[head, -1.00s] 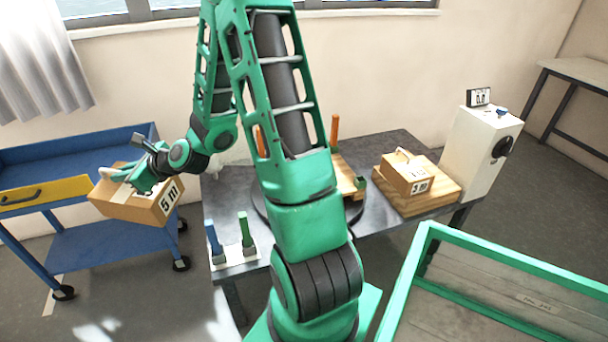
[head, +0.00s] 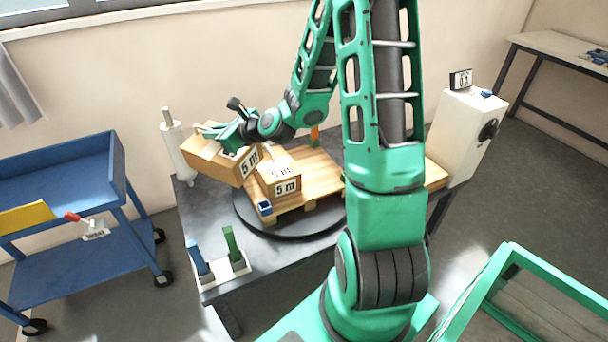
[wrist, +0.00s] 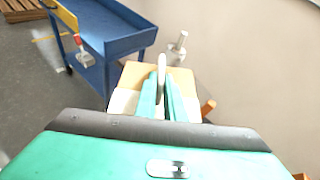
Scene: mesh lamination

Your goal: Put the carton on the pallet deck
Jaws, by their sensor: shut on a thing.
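My gripper (head: 232,135) is shut on a cardboard carton (head: 215,165) marked "5 m" and holds it up, slightly tilted, at the left of the pallet. In the wrist view the fingers (wrist: 162,95) close on a pale handle on top of the carton (wrist: 130,76). The wooden pallet deck (head: 318,178) lies on a black turntable (head: 290,232) on the dark table. Another carton (head: 278,180), also marked "5 m", stands on the deck's left part. The held carton overlaps its left edge in the picture; I cannot tell whether they touch. My arm hides the deck's right side.
A white roll on a post (head: 176,150) stands close behind the held carton. Blue and green upright tools (head: 230,245) stand at the table's front left. A blue cart (head: 60,165) is at left, a white machine box (head: 462,135) at right. The deck's middle is clear.

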